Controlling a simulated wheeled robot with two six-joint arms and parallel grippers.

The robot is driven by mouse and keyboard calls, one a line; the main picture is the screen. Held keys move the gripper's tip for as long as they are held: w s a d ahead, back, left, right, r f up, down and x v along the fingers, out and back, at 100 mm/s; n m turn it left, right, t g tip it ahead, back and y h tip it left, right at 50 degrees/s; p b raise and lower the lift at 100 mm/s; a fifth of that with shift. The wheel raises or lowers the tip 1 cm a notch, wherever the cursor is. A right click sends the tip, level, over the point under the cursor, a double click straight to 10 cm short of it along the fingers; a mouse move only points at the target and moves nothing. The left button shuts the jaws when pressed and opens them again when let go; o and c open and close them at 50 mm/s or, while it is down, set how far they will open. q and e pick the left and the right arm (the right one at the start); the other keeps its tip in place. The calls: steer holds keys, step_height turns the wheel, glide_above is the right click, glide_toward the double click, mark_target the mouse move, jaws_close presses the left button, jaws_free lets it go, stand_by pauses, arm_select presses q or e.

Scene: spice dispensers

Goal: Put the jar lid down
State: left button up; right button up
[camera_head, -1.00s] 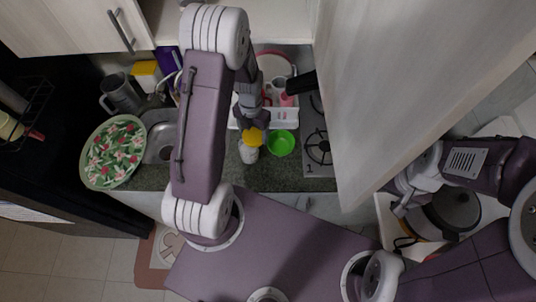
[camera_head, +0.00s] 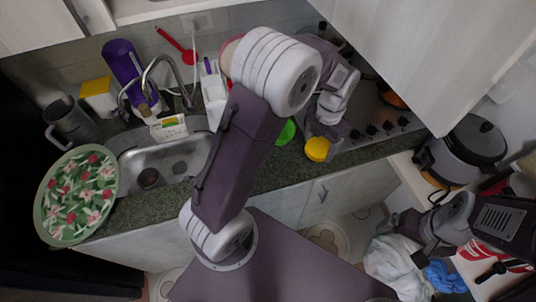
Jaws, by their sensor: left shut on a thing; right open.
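The yellow jar lid (camera_head: 317,149) is at the front part of the counter, right of the green bowl (camera_head: 287,132). My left gripper (camera_head: 322,136) is shut on the lid. Whether the lid touches the counter cannot be told from this angle. The jar is not visible; my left arm covers much of the counter in the middle. My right gripper (camera_head: 418,250) is open and empty at the lower right, away from the lid, above white and blue cloth-like items.
The granite counter (camera_head: 266,178) has a bare strip along its front edge. The stove (camera_head: 385,125) lies right of the lid. The sink (camera_head: 165,165), floral plate (camera_head: 76,195) and grey mug (camera_head: 70,120) are left. A pressure cooker (camera_head: 468,150) stands at the right.

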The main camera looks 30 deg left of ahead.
arm_select(q)
steer(key=s+a+f, duration=0.2)
steer(key=a, duration=0.1)
steer(key=s+a+f, duration=0.2)
steer(key=a, duration=0.2)
steer(key=s+a+f+p, duration=0.1)
steer(key=s+a+f, duration=0.1)
steer(key=a, duration=0.1)
steer(key=shift+s+a+f, duration=0.15)
steer(key=shift+a+f, duration=0.05)
steer(key=shift+f, duration=0.15)
step_height(320, 180, down, 4)
steer(key=shift+s+r, duration=0.15)
steer(key=shift+r, duration=0.05)
steer(key=shift+w+f, duration=0.25)
arm_select(e)
steer(key=shift+s+a+r, duration=0.1)
steer(key=shift+s+r, duration=0.1)
steer(key=shift+r, duration=0.7)
arm_select(q)
steer(key=shift+s, duration=0.1)
arm_select(e)
steer(key=shift+s+f, duration=0.1)
arm_select(q)
steer(key=o, duration=1.3)
steer(key=shift+c, duration=0.2)
steer(key=shift+f, duration=0.1)
